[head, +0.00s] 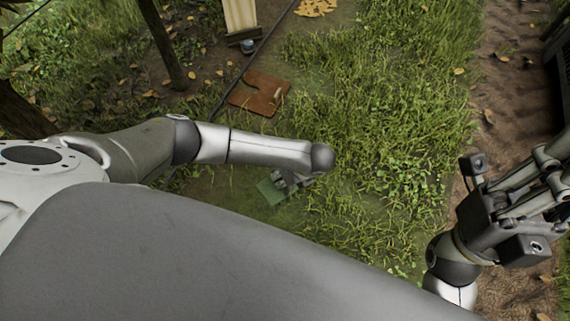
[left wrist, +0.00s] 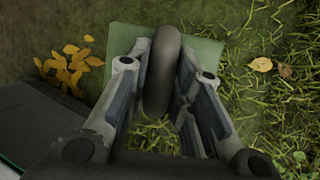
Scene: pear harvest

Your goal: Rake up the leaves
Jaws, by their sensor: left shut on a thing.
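My left gripper (head: 291,181) is low over the grass, below the end of my left forearm, partly hidden. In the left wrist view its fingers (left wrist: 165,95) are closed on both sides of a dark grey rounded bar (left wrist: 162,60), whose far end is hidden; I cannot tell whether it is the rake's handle. My right gripper (head: 515,195) is at the right edge; its fingertips are not clear. A pile of yellow leaves (head: 316,7) lies at the top edge. A small cluster of yellow leaves (left wrist: 70,68) lies left of the fingers in the left wrist view.
A flat green piece (left wrist: 205,52) lies behind the grasped bar; it also shows in the head view (head: 270,191). A reddish-brown board (head: 258,94) lies on the grass. A thin dark line (head: 262,45) runs past it. A post (head: 163,42) stands left; a dirt path (head: 505,70) runs right.

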